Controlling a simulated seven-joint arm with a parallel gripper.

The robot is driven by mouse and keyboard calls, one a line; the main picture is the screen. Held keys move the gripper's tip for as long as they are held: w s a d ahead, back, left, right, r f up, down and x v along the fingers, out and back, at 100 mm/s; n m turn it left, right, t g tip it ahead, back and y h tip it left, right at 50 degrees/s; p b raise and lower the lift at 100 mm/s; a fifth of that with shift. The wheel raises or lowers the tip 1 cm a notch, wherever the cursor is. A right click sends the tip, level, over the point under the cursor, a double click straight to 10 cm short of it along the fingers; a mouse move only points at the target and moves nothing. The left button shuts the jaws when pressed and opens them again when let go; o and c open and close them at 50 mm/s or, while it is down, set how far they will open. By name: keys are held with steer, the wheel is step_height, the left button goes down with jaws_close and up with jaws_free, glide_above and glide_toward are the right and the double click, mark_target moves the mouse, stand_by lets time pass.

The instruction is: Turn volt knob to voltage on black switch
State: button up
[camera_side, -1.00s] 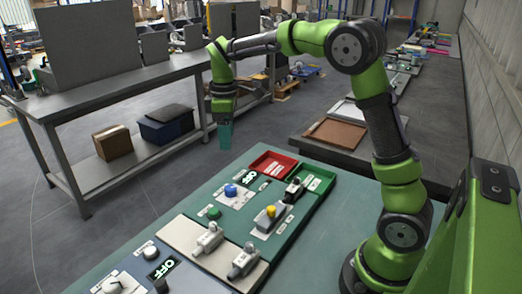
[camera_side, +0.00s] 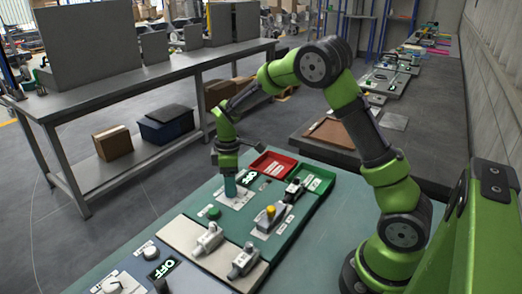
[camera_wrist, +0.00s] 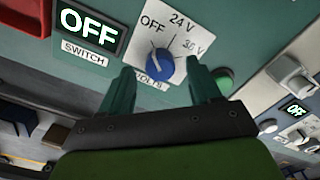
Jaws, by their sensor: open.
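The blue volt knob (camera_wrist: 158,65) sits on a white dial plate (camera_wrist: 178,25) marked OFF, 24 V and what looks like 36 V, with a partly covered VOLTS label. I cannot tell clearly where its pointer aims. My gripper (camera_wrist: 160,72) is open, with one teal finger on each side of the knob; contact cannot be told. In the side view my gripper (camera_side: 229,187) points down over the dial and hides the knob. A black switch (camera_side: 294,188) stands to the right on the green panel; its voltage label is too small to read.
A lit OFF display (camera_wrist: 88,28) labelled SWITCH is beside the dial. A red tray (camera_side: 272,164) lies behind the panel's devices.

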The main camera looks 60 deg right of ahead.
steer(key=shift+f, duration=0.85)
steer(key=shift+c, duration=0.3)
steer(key=c, duration=1)
